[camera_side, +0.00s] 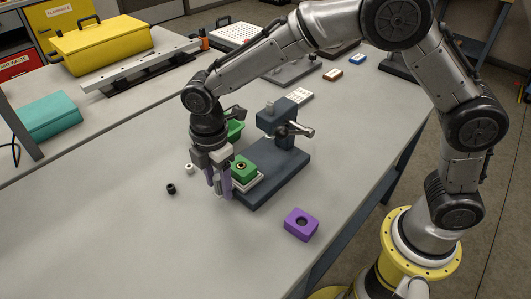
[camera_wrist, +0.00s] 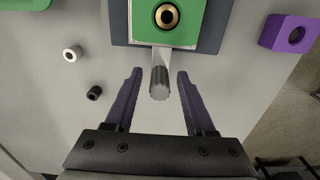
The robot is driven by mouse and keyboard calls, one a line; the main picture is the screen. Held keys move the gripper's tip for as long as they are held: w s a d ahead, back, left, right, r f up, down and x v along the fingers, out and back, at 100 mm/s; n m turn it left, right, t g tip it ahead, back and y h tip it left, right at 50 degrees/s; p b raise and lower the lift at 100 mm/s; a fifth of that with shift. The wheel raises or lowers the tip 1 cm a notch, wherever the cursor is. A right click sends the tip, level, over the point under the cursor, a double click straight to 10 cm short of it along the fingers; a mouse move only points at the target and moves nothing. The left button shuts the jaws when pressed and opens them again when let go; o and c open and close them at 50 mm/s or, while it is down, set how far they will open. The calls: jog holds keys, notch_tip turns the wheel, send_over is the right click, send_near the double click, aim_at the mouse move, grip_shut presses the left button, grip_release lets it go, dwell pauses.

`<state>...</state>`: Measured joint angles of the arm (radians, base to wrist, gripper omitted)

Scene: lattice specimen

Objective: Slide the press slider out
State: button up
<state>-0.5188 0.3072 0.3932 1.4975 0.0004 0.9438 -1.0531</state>
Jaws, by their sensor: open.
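The press (camera_side: 280,150) is a dark blue-grey base with a column and a lever at its back. Its slider is a light plate (camera_side: 249,182) at the front of the base, with a green block (camera_side: 245,166) on it holding a brass ring. In the wrist view the green block (camera_wrist: 185,22) is at the top, and a grey ribbed knob (camera_wrist: 159,83) sticks out from the slider towards me. My gripper (camera_wrist: 159,75) is open, its purple fingers on either side of the knob with gaps to both. In the side view my gripper (camera_side: 219,190) is at the slider's front end.
A purple block with a hole (camera_side: 301,224) lies right of the press. A white ring (camera_side: 189,168) and a black ring (camera_side: 171,188) lie to the left. A green tray (camera_side: 235,130) is behind my gripper. The table's front left is clear.

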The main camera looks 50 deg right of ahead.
jog(key=shift+r, duration=0.1)
jog(key=shift+r, duration=2.7)
